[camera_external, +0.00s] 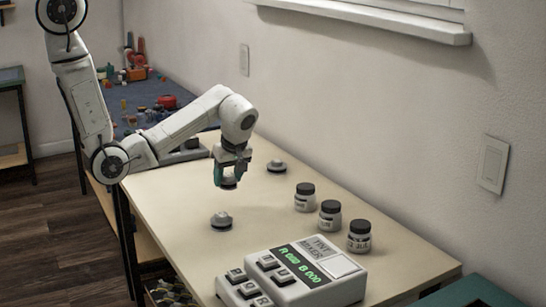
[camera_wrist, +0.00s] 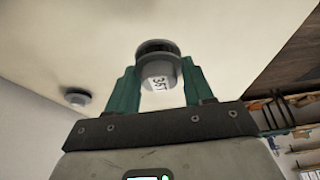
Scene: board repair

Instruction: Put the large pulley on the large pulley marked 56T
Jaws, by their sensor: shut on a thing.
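My gripper (camera_external: 232,172) is shut on a grey pulley with a dark flange, held above the table in the external view. In the wrist view, the held pulley (camera_wrist: 158,76) sits between the green fingers of my gripper (camera_wrist: 162,88); its pale label seems to read 35T. Two similar grey pulleys stand apart on the table: a nearer pulley (camera_external: 221,221) below my gripper in the picture, and a farther pulley (camera_external: 276,166) to its right, near the wall. A pulley (camera_wrist: 76,100) also shows at left in the wrist view. No 56T marking is legible.
Three dark-lidded jars (camera_external: 330,217) stand in a row near the wall. A mixer box with a green display (camera_external: 301,269) and keys stands at the front. The pale table (camera_external: 180,195) is clear around the nearer pulley. A blue surface (camera_external: 185,95) with clutter lies behind.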

